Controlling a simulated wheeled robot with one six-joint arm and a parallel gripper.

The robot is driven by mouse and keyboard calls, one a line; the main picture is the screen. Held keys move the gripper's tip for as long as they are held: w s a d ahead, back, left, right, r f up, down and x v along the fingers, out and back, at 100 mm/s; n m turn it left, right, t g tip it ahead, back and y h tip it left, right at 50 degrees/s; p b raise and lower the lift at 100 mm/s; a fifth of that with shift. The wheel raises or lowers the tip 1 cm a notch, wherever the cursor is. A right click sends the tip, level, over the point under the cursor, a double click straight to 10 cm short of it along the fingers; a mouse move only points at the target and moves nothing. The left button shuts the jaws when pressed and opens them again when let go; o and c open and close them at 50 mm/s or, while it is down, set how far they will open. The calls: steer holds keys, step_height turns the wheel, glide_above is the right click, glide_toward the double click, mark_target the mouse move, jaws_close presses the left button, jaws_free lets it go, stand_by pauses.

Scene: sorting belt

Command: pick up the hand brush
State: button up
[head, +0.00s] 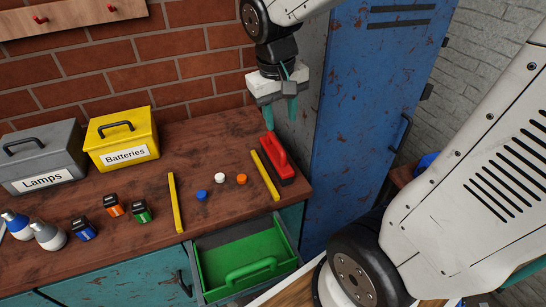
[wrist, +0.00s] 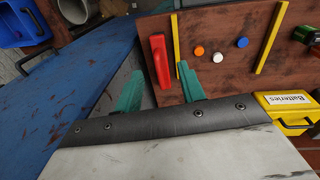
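The hand brush (head: 277,157), with a red handle and dark bristles, lies at the right end of the wooden bench, beside a yellow strip. It also shows in the wrist view (wrist: 160,61), ahead of my fingers. My gripper (head: 281,110) hangs above and behind the brush in the head view, with green fingers pointing down. The wrist view shows the two fingers (wrist: 160,83) spread wide apart with nothing between them. The gripper is clear of the brush.
Two yellow strips (head: 175,202) flank blue, white and orange discs (head: 220,177). A yellow Batteries box (head: 122,138) and grey Lamps box (head: 43,157) stand left. A blue locker (head: 370,100) rises close right of the brush. A drawer with a green tray (head: 243,265) is open in front.

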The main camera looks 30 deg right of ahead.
glide_above(275, 141)
steer(key=a, duration=0.1)
step_height(275, 141, down, 11)
steer(key=shift+m+g+h, duration=0.4)
steer(key=f, duration=0.2)
steer(key=d+f, duration=0.1)
steer(key=f, duration=0.4)
steer(key=shift+d+f, duration=0.15)
steer(key=shift+f, duration=0.05)
jaws_close()
